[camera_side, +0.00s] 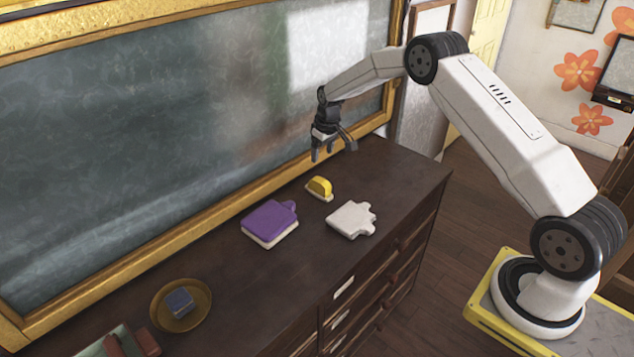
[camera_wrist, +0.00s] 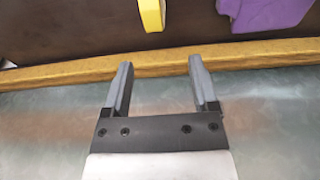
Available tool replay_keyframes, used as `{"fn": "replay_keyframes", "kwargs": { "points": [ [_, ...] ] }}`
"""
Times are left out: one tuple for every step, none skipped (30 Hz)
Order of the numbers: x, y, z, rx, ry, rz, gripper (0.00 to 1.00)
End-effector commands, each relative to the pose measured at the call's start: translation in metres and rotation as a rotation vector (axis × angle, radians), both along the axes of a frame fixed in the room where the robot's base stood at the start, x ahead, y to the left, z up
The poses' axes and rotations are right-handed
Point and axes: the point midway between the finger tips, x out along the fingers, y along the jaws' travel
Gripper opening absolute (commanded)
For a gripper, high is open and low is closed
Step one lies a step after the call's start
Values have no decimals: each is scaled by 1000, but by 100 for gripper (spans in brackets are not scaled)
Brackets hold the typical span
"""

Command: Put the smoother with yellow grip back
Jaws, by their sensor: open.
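The smoother with yellow grip (camera_side: 319,188) lies on the dark dresser top, its pale base down and yellow grip up. In the wrist view the yellow grip (camera_wrist: 152,14) is cut off by the top edge. My gripper (camera_side: 334,154) is open and empty, above and behind the smoother near the board's frame. In the wrist view my gripper (camera_wrist: 160,75) has its two fingers apart with nothing between them. A purple piece (camera_side: 270,221) on a pale layer and a white piece with tabs (camera_side: 351,219) lie near the smoother; the purple piece also shows in the wrist view (camera_wrist: 265,12).
A round brass dish (camera_side: 205,306) holding a blue block (camera_side: 179,301) stands at the front left. A green tray (camera_side: 93,348) with reddish pieces is cut off at the bottom. The gold-framed board (camera_side: 140,130) rises along the back.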

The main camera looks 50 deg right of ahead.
Motion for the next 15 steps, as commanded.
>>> {"fn": "replay_keyframes", "kwargs": {
  "points": [
    [-3,7,7,-1,-3,2,76],
    [-6,10,11,-2,-5,2,76],
    [-10,16,16,-2,-7,2,76],
    [-14,20,20,-3,-8,2,76],
    [-18,24,24,-4,-10,1,76],
    [-24,31,29,-4,-11,0,76],
    [-29,36,33,-5,-13,1,76],
    [-34,40,37,-6,-15,1,76],
    [-41,46,43,-6,-17,0,76],
    [-46,51,46,-7,-19,0,76],
    [-52,56,50,-7,-20,0,76],
    [-60,62,54,-8,-22,0,76],
    [-66,66,58,-8,-25,-1,76],
    [-72,71,61,-9,-27,0,76],
    [-81,77,65,-9,-29,1,76]
  ]
}}
